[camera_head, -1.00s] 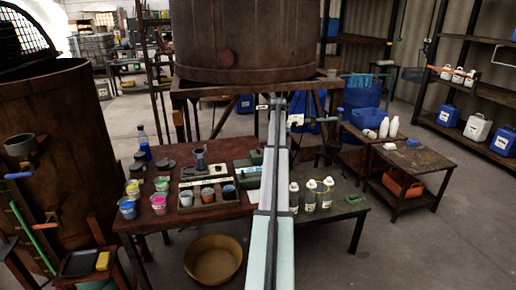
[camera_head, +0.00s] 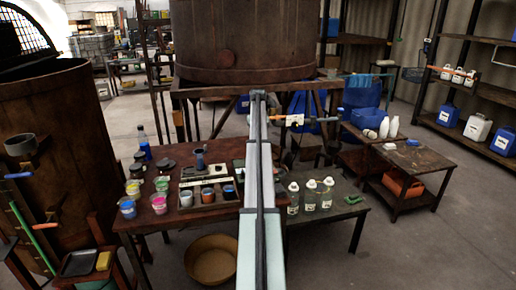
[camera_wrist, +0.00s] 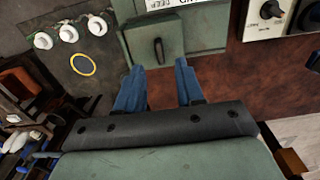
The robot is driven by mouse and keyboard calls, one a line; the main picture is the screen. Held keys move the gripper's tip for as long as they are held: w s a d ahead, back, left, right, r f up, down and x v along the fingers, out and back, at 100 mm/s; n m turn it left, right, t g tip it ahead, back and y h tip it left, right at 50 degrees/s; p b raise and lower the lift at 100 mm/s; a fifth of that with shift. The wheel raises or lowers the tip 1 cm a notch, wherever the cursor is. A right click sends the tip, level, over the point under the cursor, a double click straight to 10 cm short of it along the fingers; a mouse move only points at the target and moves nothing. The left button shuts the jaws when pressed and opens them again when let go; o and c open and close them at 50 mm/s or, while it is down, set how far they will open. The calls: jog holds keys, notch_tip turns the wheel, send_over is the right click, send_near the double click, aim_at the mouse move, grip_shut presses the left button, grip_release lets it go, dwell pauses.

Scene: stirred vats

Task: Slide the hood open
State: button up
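In the wrist view, a green square cover with a dark upright handle (camera_wrist: 158,50) looks like the hood. It sits against a larger green case (camera_wrist: 203,28) with a white label, partly cut off at the top edge. My gripper (camera_wrist: 160,84) has its two blue fingers apart with nothing between them. The fingertips are just below the cover's near edge in the picture, apart from the handle. In the head view my arm hides most of this case, and the gripper cannot be made out there.
White-capped bottles (camera_head: 310,196) stand on the dark side table, right of my arm. A yellow ring (camera_wrist: 82,65) lies near them. A dial device (camera_wrist: 269,12) is right of the case. Paint cups and a tray (camera_head: 186,208) are on the red-brown table.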

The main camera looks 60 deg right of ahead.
jog(key=shift+f, duration=2.85)
jog(key=shift+c, duration=0.2)
grip_shut()
